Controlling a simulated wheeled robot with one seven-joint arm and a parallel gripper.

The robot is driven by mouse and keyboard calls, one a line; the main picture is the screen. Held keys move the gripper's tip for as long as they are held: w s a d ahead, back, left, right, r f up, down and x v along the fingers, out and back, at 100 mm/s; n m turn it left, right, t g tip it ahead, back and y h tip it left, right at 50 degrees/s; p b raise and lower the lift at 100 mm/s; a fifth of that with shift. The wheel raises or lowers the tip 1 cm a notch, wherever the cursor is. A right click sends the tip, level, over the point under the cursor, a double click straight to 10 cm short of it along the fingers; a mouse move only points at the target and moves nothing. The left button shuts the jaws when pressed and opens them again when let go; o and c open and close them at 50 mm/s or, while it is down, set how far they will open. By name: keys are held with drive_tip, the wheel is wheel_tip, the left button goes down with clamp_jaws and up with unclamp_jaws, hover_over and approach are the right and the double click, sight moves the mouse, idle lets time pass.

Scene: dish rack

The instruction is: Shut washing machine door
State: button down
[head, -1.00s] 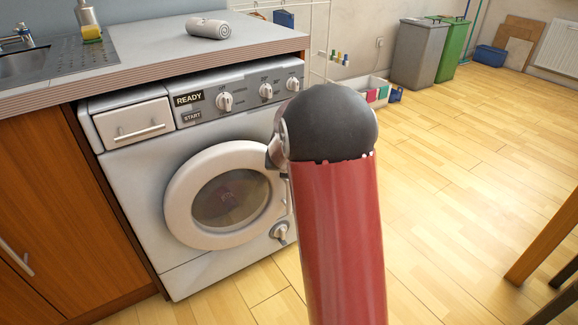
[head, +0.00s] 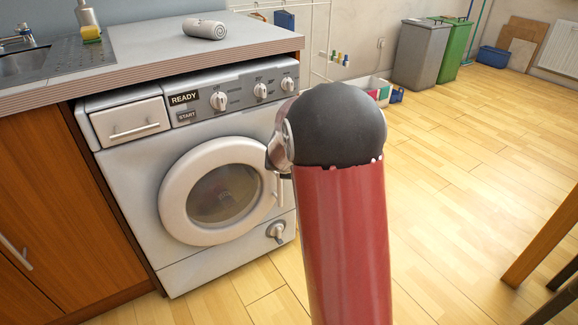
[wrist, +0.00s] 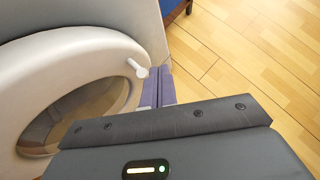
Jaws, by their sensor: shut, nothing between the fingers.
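The washing machine (head: 120,190) stands under the counter. Its round white door (head: 175,195) lies close against the front face; I cannot tell whether it is latched. A small white handle sits on the door's right rim, and it shows in the wrist view (wrist: 137,68). In the wrist view the door (wrist: 85,52) fills the left side. My gripper (wrist: 155,88) is shut and empty beside the door's right rim, just right of the handle; I cannot tell whether it touches. In the head view my arm hides the gripper.
The worktop (head: 130,45) above holds a rolled grey towel (head: 205,28). A wooden cabinet (head: 35,200) stands left of the machine. A crate (head: 378,88) and bins (head: 418,52) are at the back. The wooden floor on the right is open, with a table leg (head: 540,240) at the edge.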

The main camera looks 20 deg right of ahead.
drive_tip(key=s+a+r+m+p, duration=0.1)
drive_tip(key=s+a+r+m, duration=0.1)
drive_tip(key=s+r+m, duration=0.85)
drive_tip(key=s+a+r+m+y, duration=0.1)
drive_tip(key=s+a+m, duration=0.3)
drive_tip(key=s+m, duration=0.2)
drive_tip(key=s+a+m+g+y, duration=0.1)
drive_tip(key=s+a+m+y, duration=0.1)
drive_tip(key=s+a+m, duration=0.2)
drive_tip(key=s+a+r+m+g+y, duration=0.1)
drive_tip(key=s+a+m, duration=0.4)
drive_tip(key=s+m, duration=0.4)
drive_tip(key=s, duration=0.4)
drive_tip(key=shift+s+r+m, duration=0.15)
drive_tip(key=shift+r+m, duration=0.2)
drive_tip(key=shift+d, duration=0.1)
